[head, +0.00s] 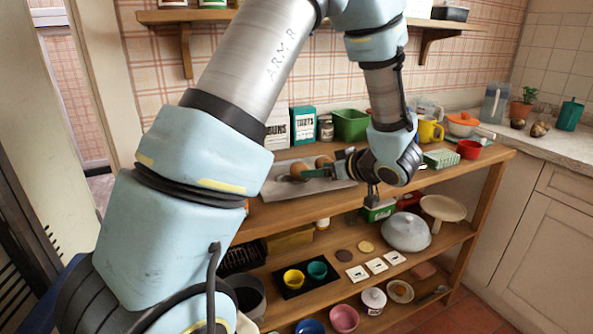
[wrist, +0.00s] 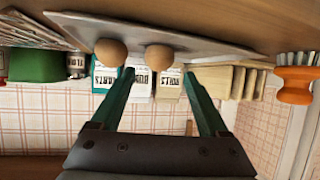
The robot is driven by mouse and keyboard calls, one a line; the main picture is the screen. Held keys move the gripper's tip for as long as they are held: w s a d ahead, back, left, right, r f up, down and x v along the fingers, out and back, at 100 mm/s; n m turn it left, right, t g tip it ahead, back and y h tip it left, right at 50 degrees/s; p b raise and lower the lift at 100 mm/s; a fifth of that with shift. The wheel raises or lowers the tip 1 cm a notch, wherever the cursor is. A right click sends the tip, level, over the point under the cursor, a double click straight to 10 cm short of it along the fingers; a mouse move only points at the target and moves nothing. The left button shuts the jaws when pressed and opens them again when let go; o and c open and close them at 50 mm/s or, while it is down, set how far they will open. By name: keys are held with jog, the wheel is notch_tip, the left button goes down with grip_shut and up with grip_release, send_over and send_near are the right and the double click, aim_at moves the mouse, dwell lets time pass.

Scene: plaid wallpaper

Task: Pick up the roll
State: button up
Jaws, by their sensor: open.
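Two round brown rolls lie on a grey tray (head: 290,191) on the top shelf. The left roll (head: 297,171) and the right roll (head: 323,162) sit side by side. In the wrist view, which is upside down, one roll (wrist: 111,52) and the other roll (wrist: 159,58) rest on the tray (wrist: 215,43). My gripper (head: 314,172) reaches in from the right, level with the rolls, its green fingers overlapping them in the head view. In the wrist view my gripper (wrist: 160,75) is open, with nothing between its fingers; the rolls appear beyond the fingertips.
Behind the tray stand a white box (head: 279,128), a teal box (head: 303,125), a dark jar (head: 326,129) and a green bin (head: 351,125). A yellow mug (head: 429,130) and red cup (head: 469,149) stand to the right. Lower shelves hold dishes.

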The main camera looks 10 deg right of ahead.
aim_at(299, 169)
jog(key=p+x, duration=0.1)
jog(key=x, duration=0.7)
jog(key=shift+w+p, duration=0.1)
jog(key=shift+p, duration=0.2)
jog(key=c, duration=1.1)
